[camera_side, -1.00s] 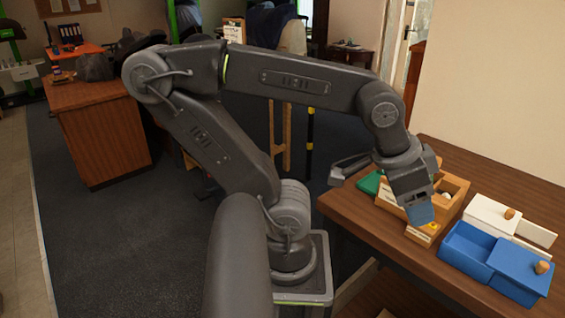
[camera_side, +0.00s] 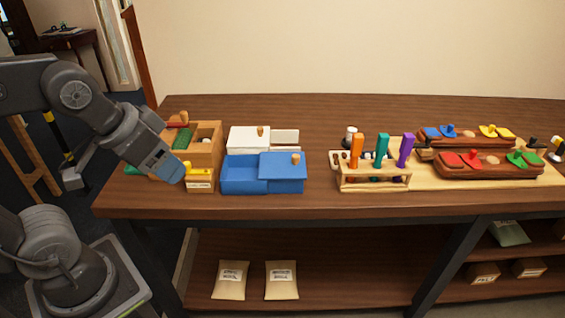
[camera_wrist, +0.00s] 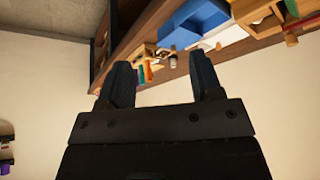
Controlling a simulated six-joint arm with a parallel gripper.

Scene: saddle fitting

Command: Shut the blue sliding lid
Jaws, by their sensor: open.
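The blue box (camera_side: 240,178) stands on the bench in the side view, its left part open to the inside. Its blue sliding lid (camera_side: 280,171) sits over the right part, with a round wooden knob (camera_side: 295,158) on top. My gripper (camera_side: 172,170) is left of the blue box, in front of a wooden box and apart from the lid. In the wrist view, the two dark fingers (camera_wrist: 162,75) are spread with nothing between them. Blue surfaces of the box (camera_wrist: 185,36) show beyond them, at a steep tilt.
A wooden box (camera_side: 206,145) and a small yellow-topped box (camera_side: 201,180) stand close by my gripper. A white box (camera_side: 246,138) is right behind the blue one. To the right are a tool rack (camera_side: 372,182) and trays of coloured pieces (camera_side: 488,170). The bench right of the lid is clear.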

